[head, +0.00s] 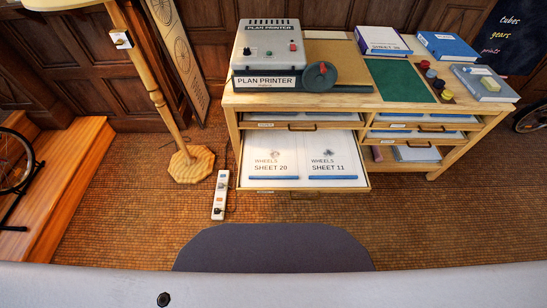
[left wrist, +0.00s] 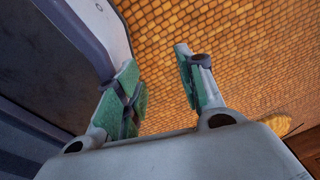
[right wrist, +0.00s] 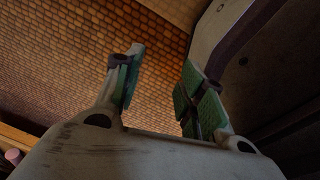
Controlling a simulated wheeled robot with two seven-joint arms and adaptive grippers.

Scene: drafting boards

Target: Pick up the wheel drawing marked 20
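The wheel drawing marked "WHEELS SHEET 20" (head: 270,160) lies flat on the left side of an open drawer (head: 365,182) in the wooden cabinet. A blue strip runs along its front edge. A similar sheet marked "WHEELS SHEET 11" (head: 327,160) lies to its right in the same drawer. Neither gripper shows in the head view. In the left wrist view my left gripper (left wrist: 158,80) is open and empty above the tiled floor. In the right wrist view my right gripper (right wrist: 160,78) is open and empty, also over the floor.
The plan printer (head: 268,55) stands on the cabinet top, with binders (head: 384,40) and a green mat (head: 398,82) to its right. A power strip (head: 220,195) lies on the floor left of the drawer. A wooden stand (head: 190,164) is further left. Floor before the drawer is clear.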

